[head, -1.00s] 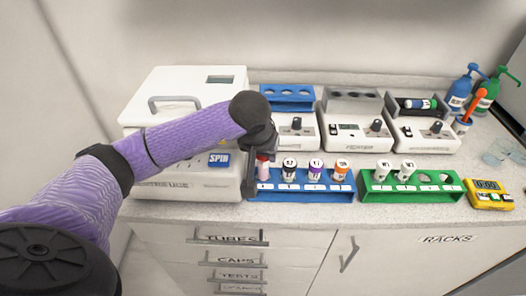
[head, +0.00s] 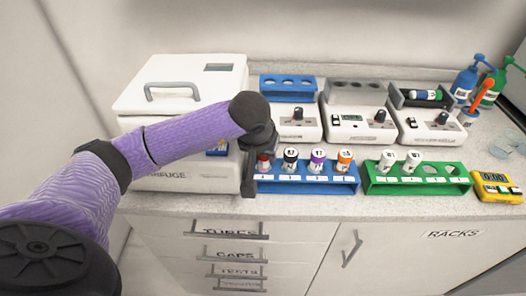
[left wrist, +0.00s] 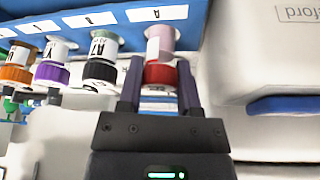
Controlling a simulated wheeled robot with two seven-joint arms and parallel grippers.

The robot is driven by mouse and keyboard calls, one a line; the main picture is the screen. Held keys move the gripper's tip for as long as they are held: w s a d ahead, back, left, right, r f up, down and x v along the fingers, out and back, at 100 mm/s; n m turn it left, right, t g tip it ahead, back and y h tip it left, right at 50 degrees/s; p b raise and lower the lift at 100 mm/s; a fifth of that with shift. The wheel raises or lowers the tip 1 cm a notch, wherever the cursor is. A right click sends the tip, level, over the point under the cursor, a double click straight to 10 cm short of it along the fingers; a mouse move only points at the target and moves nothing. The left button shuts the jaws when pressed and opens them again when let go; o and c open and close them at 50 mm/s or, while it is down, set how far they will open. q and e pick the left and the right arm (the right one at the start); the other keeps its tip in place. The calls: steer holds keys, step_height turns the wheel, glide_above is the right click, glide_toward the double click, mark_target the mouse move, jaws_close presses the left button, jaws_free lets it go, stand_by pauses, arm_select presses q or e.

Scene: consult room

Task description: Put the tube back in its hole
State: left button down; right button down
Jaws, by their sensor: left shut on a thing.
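The red-capped tube (left wrist: 160,73) has a pale pink body and sits between the fingers of my left gripper (left wrist: 159,82), which is shut on it. In the head view the tube (head: 263,161) is upright at the left end of the blue rack (head: 305,187), in line with the other tubes. The gripper partly covers it there. The wrist view shows its cap about level with the neighbouring caps; how deep it sits in its hole I cannot tell. My right gripper is out of view.
Black-, purple- and orange-capped tubes (head: 317,158) stand close by in the blue rack. A green rack (head: 415,180) with two white-capped tubes and a yellow timer (head: 494,187) are further right. The white centrifuge (head: 165,178) is close on the left. Small machines stand behind.

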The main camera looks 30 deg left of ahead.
arm_select(q)
steer(key=shift+c, duration=1)
jaws_free()
steer(key=p+v, duration=0.2)
steer(key=v, duration=0.8)
steer(key=shift+d, duration=0.1)
